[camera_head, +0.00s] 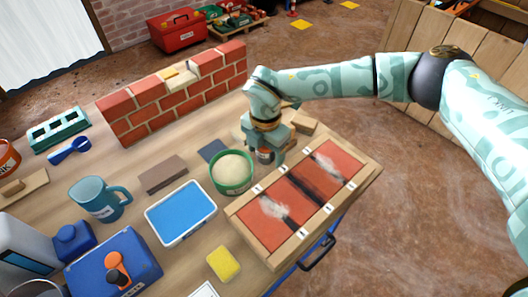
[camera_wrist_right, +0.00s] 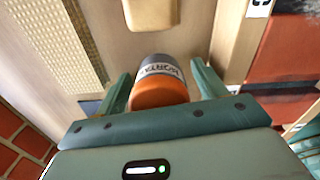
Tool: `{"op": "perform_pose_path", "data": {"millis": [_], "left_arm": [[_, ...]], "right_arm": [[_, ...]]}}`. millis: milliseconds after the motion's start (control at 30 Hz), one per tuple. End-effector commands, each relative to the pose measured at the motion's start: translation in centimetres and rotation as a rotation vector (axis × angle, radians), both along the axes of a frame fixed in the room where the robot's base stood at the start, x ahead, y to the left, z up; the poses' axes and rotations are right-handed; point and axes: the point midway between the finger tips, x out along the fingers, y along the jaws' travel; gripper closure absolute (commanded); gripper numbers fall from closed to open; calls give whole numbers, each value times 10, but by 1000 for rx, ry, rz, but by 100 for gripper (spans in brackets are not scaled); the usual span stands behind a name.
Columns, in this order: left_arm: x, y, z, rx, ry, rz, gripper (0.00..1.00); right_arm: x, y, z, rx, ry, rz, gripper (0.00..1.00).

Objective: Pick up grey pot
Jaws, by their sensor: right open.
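A small pot (camera_wrist_right: 158,82) with a grey lettered band and an orange part stands between the fingers of my right gripper (camera_wrist_right: 161,88) in the wrist view. The fingers are apart, one on each side of it, and I cannot tell whether either touches it. In the head view my right gripper (camera_head: 266,146) points down at the table between the brick wall and the red panel tray. The pot (camera_head: 265,156) shows only partly under it, mostly hidden by the gripper. My left gripper is in neither view.
The brick wall (camera_head: 175,97) stands behind. A green tub of pale powder (camera_head: 232,170) is close to the gripper's left. The wood-framed red panel tray (camera_head: 255,250) lies in front. A wooden block (camera_head: 303,123) sits behind right. A blue tray (camera_head: 181,211) and yellow sponge (camera_head: 223,264) lie further left.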

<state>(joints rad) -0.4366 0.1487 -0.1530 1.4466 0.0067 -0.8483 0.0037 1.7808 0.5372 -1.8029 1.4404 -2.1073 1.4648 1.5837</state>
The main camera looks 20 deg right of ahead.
Motion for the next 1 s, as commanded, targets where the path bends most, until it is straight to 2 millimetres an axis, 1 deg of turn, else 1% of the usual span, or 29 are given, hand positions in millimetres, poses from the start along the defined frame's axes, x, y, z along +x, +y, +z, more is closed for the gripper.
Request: {"op": "perform_pose_path", "data": {"millis": [33,133,333,367,400,467,500,533,933,967,1000], "left_arm": [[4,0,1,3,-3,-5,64],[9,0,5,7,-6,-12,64],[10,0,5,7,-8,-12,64],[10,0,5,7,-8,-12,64],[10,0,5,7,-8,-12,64],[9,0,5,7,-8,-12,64],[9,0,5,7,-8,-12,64],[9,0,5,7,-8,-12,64],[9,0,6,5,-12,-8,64],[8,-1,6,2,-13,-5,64],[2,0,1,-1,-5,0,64]], "right_arm": [[0,0,-4,0,1,0,30],[0,0,-4,0,0,0,30],[0,0,-3,0,-1,0,30],[0,0,-3,0,-1,0,35],[0,0,-3,0,-1,0,46],[0,0,-3,0,-1,0,63],[0,0,-4,0,-1,0,74],[0,0,-4,0,-1,0,76],[0,0,-1,0,-2,0,76],[0,0,0,0,-2,0,76],[0,0,2,1,-3,0,76]]}}
